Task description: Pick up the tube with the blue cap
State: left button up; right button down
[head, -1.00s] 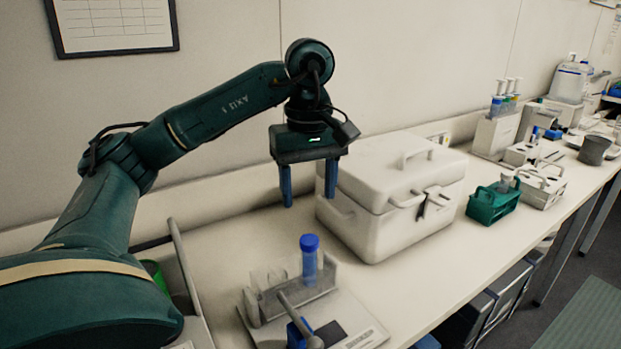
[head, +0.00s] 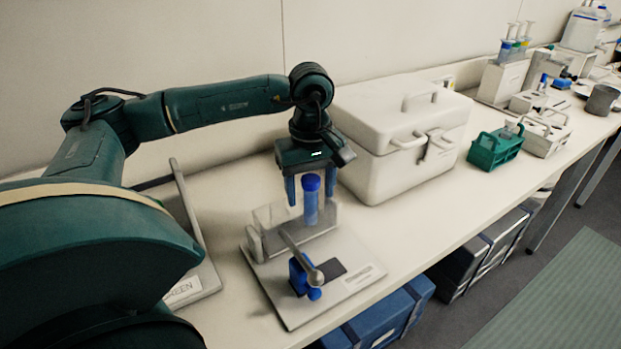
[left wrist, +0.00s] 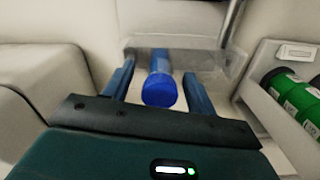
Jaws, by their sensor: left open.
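The tube with the blue cap (head: 311,199) stands upright at the right end of a clear and grey holder on a light device plate (head: 352,285). Its blue cap also shows in the left wrist view (left wrist: 159,90). My left gripper (head: 311,198) is open, pointing down, with its fingers at about cap height. In the left wrist view the cap and tube lie between the two open fingers (left wrist: 160,88), with no contact visible. The right gripper is not in view.
A white lidded box (head: 400,140) stands close to the right of my left gripper. A green rack (head: 496,148) stands farther right. Green-labelled tubes (left wrist: 292,100) lie at the right in the left wrist view.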

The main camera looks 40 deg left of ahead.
pick_arm(q)
jog(key=c, duration=1.1)
jog(key=shift+a, duration=0.2)
jog(key=o, duration=1.1)
notch_tip(320, 180, up, 13)
jog(key=shift+r, duration=0.1)
